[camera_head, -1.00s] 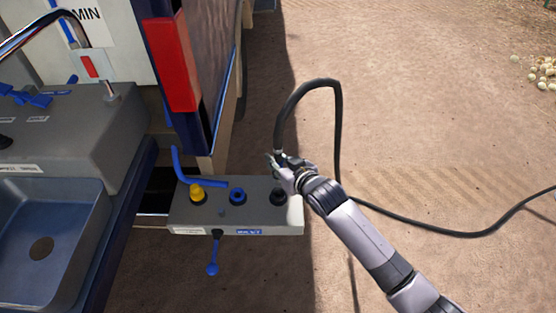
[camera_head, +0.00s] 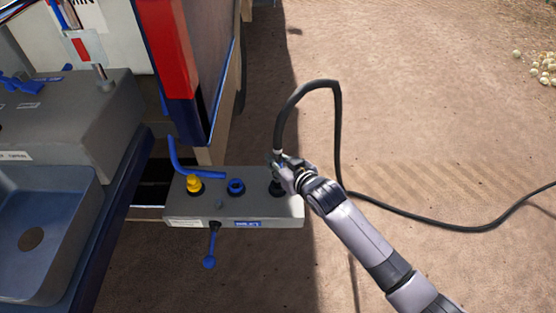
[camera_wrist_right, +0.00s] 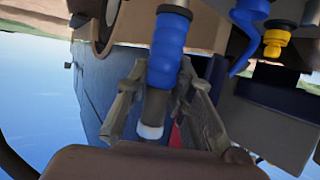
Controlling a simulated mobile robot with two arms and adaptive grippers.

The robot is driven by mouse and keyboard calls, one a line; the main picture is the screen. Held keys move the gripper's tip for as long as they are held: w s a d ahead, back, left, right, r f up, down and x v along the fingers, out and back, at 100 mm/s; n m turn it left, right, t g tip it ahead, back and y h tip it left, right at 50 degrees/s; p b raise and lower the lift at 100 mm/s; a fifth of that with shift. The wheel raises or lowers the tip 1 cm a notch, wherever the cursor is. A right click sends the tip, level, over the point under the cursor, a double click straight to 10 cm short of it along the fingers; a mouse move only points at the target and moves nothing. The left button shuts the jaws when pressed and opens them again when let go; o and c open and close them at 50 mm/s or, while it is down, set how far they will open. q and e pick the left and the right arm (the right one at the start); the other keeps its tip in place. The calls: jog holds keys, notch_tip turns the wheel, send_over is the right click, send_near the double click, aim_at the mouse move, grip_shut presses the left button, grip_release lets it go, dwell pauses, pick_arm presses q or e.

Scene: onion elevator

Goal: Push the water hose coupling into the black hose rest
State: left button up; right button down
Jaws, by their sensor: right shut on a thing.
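My right gripper (camera_head: 278,164) is shut on the water hose coupling, just above the right end of the grey box. In the right wrist view the coupling (camera_wrist_right: 167,50) is a ribbed blue piece between the fingers (camera_wrist_right: 152,95), with a pale collar at its lower end in the picture. Its far end points at the box. The black hose rest (camera_head: 277,190) is on the box top, right under the gripper and partly hidden by it. I cannot tell whether the coupling's end touches the rest or is inside it. My left gripper is not in view.
The black hose (camera_head: 337,130) arches up from the gripper and trails right over the ground. The grey box (camera_head: 215,210) carries a yellow fitting (camera_head: 194,184), a blue fitting (camera_head: 236,187) and a blue lever (camera_head: 210,250). A sink (camera_head: 50,220) stands left. The ground right is open.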

dwell(0.4)
jog(key=shift+f, duration=0.3)
jog(key=shift+f, duration=0.35)
jog(key=shift+f, duration=0.25)
dwell(0.5)
jog(key=shift+f+b, duration=0.3)
jog(key=shift+f, duration=0.05)
jog(key=shift+f, duration=0.2)
jog(key=shift+f, duration=0.4)
jog(key=shift+f, duration=0.35)
dwell(0.7)
